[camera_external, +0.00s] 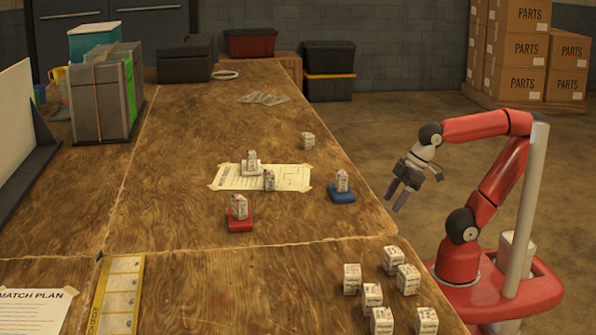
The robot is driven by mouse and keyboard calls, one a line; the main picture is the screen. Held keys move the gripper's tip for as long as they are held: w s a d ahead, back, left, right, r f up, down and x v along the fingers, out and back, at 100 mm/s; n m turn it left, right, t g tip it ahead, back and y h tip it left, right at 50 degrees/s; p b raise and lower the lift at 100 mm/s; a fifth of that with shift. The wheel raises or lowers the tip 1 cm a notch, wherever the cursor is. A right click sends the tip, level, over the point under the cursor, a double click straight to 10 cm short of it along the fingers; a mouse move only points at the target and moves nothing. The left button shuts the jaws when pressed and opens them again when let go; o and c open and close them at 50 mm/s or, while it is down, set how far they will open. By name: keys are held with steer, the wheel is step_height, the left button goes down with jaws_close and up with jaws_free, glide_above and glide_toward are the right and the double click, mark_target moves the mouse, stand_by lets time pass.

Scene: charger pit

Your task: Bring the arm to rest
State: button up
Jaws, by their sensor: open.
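My red arm stands to the right of the wooden table (180,200), on its red base. It bends up and over, with the forearm reaching left toward the table edge. My gripper (397,198) hangs from the dark wrist and points down and left. It is open and empty, in the air by the table's right edge, apart from every box in view. The base's left front is close to the table's near right corner.
Small white printed boxes stand on a red pad (240,226), a blue pad (343,197) and a taped paper sheet (290,178). Several more boxes (372,296) cluster at the near right corner. Stacked PARTS cartons (522,50) stand behind. Floor between table and cartons is clear.

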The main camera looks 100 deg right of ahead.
steer(key=shift+s+a+f, duration=0.2)
steer(key=shift+s+f, duration=0.85)
steer(key=shift+f, duration=0.15)
